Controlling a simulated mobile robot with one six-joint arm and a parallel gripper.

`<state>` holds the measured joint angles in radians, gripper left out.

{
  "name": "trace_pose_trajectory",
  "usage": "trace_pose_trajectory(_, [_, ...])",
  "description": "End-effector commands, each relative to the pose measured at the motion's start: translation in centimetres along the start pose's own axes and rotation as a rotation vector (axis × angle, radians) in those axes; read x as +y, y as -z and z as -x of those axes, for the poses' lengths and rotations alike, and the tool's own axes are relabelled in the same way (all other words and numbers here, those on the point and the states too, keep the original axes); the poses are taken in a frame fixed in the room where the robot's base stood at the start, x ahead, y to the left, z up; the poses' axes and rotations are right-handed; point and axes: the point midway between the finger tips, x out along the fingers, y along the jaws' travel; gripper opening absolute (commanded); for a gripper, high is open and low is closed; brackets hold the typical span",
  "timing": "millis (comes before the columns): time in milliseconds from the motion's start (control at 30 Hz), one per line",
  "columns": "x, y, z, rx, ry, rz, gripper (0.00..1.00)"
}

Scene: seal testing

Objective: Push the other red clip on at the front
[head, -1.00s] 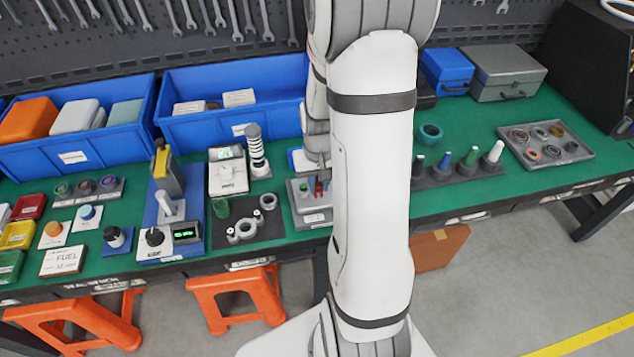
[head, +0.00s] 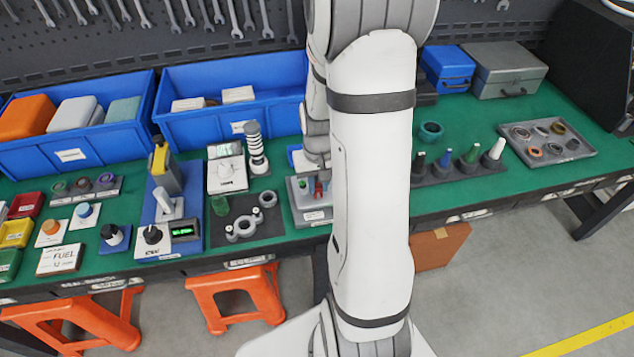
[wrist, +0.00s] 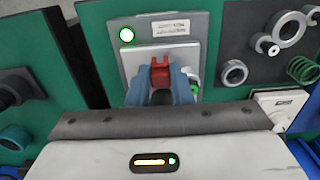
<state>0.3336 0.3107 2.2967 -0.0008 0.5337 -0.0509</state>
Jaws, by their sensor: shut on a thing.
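The red clip (wrist: 160,70) is between the fingertips of my gripper (wrist: 161,84) in the wrist view. My gripper is shut on it, over the grey plate of a small fixture (wrist: 139,53). A lit green lamp (wrist: 127,36) and a printed label (wrist: 168,28) are on this fixture. A bright green-rimmed part (wrist: 194,86) shows partly behind the right finger. In the head view, the fixture (head: 313,216) stands at the bench front with red (head: 318,188) at my fingertips. My arm hides its right side. I cannot tell whether the clip is seated.
Left of the fixture in the head view, a dark mat (head: 262,226) holds metal rings and a green spring (head: 220,205). Blue bins (head: 235,118) are behind.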

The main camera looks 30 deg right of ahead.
Motion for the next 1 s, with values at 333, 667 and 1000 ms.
trace_pose_trajectory(333, [0.0, 0.0, -0.6, 0.000, 0.000, 0.001, 0.01])
trace_pose_trajectory(667, [-0.1, 0.0, -1.2, 0.000, 0.000, 0.001, 0.01])
trace_pose_trajectory(1000, [-0.1, 0.0, -1.7, 0.001, 0.000, 0.002, 0.01])
